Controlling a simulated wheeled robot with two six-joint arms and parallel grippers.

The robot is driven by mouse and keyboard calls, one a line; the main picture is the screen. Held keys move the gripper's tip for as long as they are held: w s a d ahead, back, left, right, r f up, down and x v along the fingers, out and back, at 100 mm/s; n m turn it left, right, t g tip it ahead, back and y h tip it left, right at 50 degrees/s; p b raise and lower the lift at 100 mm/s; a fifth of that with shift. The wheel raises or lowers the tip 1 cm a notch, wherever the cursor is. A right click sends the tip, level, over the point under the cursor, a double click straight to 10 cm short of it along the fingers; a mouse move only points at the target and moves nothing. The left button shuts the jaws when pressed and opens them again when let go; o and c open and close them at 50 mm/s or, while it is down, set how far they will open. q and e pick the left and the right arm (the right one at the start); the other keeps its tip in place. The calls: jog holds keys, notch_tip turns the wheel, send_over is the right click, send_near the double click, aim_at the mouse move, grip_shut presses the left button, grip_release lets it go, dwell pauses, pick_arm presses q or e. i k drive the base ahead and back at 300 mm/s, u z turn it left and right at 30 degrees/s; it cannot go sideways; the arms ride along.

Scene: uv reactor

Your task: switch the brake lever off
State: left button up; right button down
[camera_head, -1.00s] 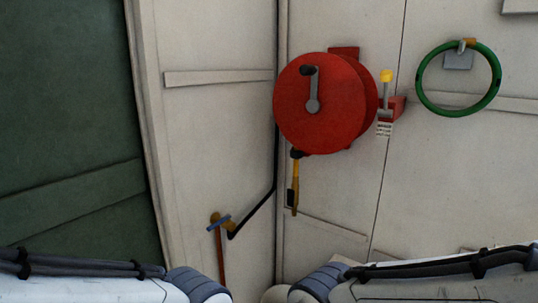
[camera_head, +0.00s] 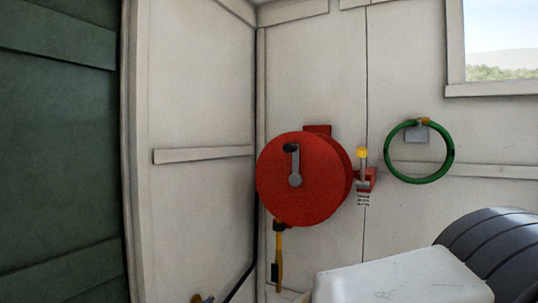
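The brake lever (camera_head: 362,165) is a short metal lever with a yellow knob. It stands upright on a small red bracket (camera_head: 367,181), with a small printed label below it. It sits on the white wall just right of the red hose reel (camera_head: 303,180). The reel has a grey crank with a black knob. Part of my arm shows at the bottom right, below and right of the lever and apart from it. Neither of my grippers shows in the head view.
A green hose ring (camera_head: 419,151) hangs on a wall hook right of the lever. A yellow nozzle (camera_head: 279,262) hangs below the reel. A black pipe (camera_head: 253,255) runs down the corner. A dark green door (camera_head: 55,150) is at left, and a window (camera_head: 503,45) at upper right.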

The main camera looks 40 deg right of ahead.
aim_at(361, 151)
jog(key=u, duration=1.3)
jog(key=k, duration=1.05)
jog(key=z, duration=1.45)
